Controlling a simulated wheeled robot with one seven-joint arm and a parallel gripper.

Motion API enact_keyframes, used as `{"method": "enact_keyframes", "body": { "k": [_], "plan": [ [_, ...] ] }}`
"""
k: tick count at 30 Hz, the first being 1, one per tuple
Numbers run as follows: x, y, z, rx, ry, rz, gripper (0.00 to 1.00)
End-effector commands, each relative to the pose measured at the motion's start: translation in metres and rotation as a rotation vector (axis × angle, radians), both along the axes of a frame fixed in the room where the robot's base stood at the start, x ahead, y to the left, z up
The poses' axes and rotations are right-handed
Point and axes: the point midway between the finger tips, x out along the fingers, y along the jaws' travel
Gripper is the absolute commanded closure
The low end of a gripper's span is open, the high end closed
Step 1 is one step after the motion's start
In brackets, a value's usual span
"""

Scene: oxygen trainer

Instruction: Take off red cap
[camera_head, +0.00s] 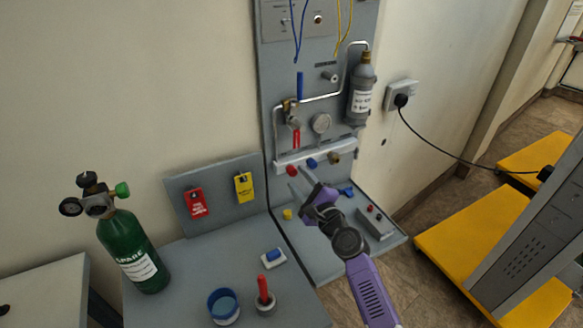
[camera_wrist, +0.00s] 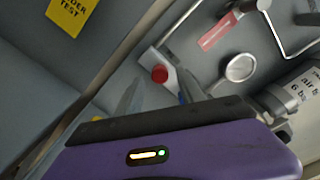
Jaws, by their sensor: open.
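The red cap (camera_head: 291,170) is on the left end of a pale manifold bar low on the grey upright panel. It also shows as a round red face in the wrist view (camera_wrist: 160,74). My gripper (camera_head: 297,178) is open and empty, close to the cap with its fingers pointing at the panel. In the wrist view the cap appears between my two fingers (camera_wrist: 154,70). I cannot tell whether either finger touches it. A blue cap (camera_head: 312,163) and a brownish knob (camera_head: 334,157) sit along the same bar to the right.
A red-handled valve (camera_head: 296,138), a gauge (camera_head: 321,123) and a grey cylinder (camera_head: 362,92) are above the bar. A green cylinder (camera_head: 132,250), a red peg (camera_head: 263,288) and a blue cup (camera_head: 223,306) stand at left. A black cable (camera_head: 440,148) hangs at right.

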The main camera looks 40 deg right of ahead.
Motion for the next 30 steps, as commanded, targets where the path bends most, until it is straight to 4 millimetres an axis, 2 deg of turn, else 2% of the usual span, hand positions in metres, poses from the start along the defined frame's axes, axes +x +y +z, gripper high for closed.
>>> {"method": "enact_keyframes", "body": {
  "k": [9, 17, 24, 30],
  "plan": [
    [0.0000, 0.0000, 0.0001, 0.048, -0.014, 0.000, 0.54],
    [0.0001, -0.0001, 0.0011, 0.322, -0.093, -0.001, 0.54],
    [0.0001, -0.0001, 0.0001, 0.329, -0.096, -0.001, 0.54],
    [0.0001, -0.0001, -0.0001, 0.423, -0.122, 0.000, 0.54]
  ]
}}
